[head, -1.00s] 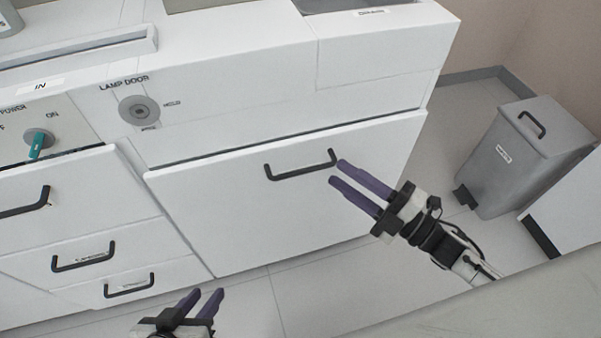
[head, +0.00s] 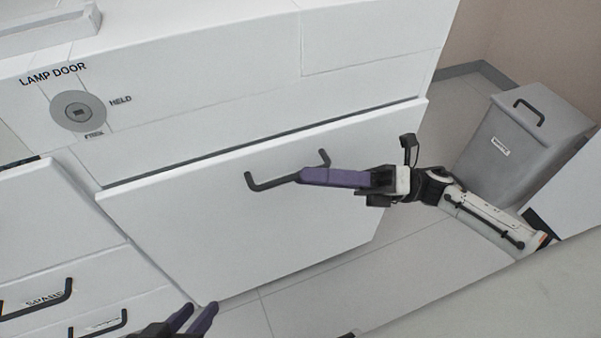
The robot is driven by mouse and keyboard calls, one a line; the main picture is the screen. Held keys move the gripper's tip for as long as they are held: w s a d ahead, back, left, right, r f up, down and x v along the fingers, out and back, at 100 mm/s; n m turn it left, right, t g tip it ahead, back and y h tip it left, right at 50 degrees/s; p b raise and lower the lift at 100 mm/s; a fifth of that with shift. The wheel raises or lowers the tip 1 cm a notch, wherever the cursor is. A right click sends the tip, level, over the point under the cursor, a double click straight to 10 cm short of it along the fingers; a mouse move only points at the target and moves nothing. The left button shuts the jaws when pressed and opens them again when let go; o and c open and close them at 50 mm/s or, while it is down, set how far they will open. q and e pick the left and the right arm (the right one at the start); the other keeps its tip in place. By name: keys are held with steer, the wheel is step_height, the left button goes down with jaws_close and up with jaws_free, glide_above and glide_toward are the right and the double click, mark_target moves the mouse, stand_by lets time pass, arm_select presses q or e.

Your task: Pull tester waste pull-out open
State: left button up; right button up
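The waste pull-out appears to be the wide white front (head: 200,225) below the lamp door panel; no label on it is readable. Its front stands out from the cabinet, with a dark gap along its top edge. Its black bar handle (head: 262,184) is near the upper middle. My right gripper (head: 302,176) is at the handle, and its purple fingers cover part of the bar. The fingers overlap from this angle, so I cannot tell if they are closed on it. My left gripper (head: 195,314) is low in the view, open and empty, below the front.
A grey lidded bin (head: 522,140) stands on the floor at the right, behind my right arm. Smaller drawers with black handles (head: 38,300) are at the lower left. A round lamp door switch (head: 78,111) is at the upper left. Open floor (head: 330,290) lies before the front.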

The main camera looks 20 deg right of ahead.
mark_target(265, 175)
steer(key=shift+x, duration=1.45)
jaws_close()
